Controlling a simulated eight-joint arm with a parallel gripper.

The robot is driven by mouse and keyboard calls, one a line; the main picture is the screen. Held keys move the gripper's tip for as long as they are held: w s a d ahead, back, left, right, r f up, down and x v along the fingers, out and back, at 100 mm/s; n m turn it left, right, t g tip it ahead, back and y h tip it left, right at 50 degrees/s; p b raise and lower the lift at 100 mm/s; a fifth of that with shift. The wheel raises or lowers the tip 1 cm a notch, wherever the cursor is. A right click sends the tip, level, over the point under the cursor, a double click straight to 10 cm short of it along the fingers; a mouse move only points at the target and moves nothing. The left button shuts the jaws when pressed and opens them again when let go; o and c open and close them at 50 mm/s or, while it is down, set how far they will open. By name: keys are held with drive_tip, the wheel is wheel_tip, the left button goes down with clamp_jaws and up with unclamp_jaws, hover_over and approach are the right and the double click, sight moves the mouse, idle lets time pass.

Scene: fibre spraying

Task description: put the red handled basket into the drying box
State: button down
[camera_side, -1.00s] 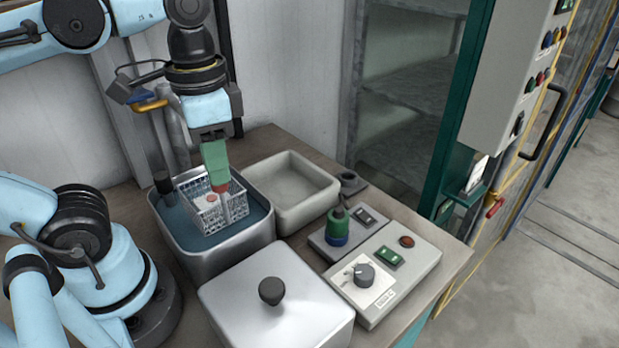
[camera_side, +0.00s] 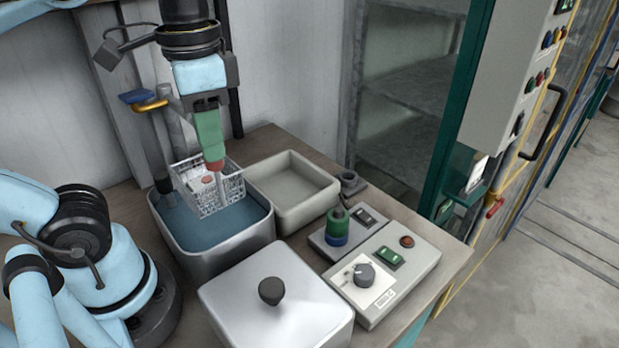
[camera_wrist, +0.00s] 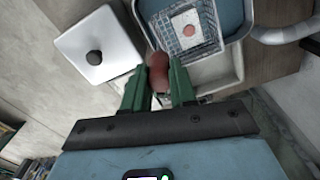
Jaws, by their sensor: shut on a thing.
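The wire basket (camera_side: 207,190) hangs from its red handle (camera_side: 214,165) in my gripper (camera_side: 212,158), above the blue liquid of the metal bath (camera_side: 205,252). Its lower part is near the bath's rim; I cannot tell if it is fully clear of the liquid. A white piece with a red spot lies inside it. In the wrist view my green fingers (camera_wrist: 159,88) are shut on the red handle (camera_wrist: 158,70), with the basket (camera_wrist: 188,32) beyond. No thing is clearly identifiable as the drying box; a cabinet with shelves (camera_side: 405,95) stands at the back behind a green frame.
An empty beige tray (camera_side: 318,205) stands right of the bath. A square metal lid with a black knob (camera_side: 285,325) lies in front. A control box with a dial (camera_side: 408,290) and a green-and-blue piece (camera_side: 337,228) stand to the right. A wall is close behind.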

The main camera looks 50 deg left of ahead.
drive_tip(key=w+a+f, duration=0.1)
drive_tip(key=w+a, duration=0.2)
drive_tip(key=w, duration=0.6)
drive_tip(key=w+a+f, duration=0.2)
drive_tip(key=w, duration=0.7)
wheel_tip(320, 180, down, 10)
drive_tip(key=shift+r, duration=0.25)
drive_tip(key=shift+a+f, duration=0.1)
drive_tip(key=c, duration=0.9)
unclamp_jaws()
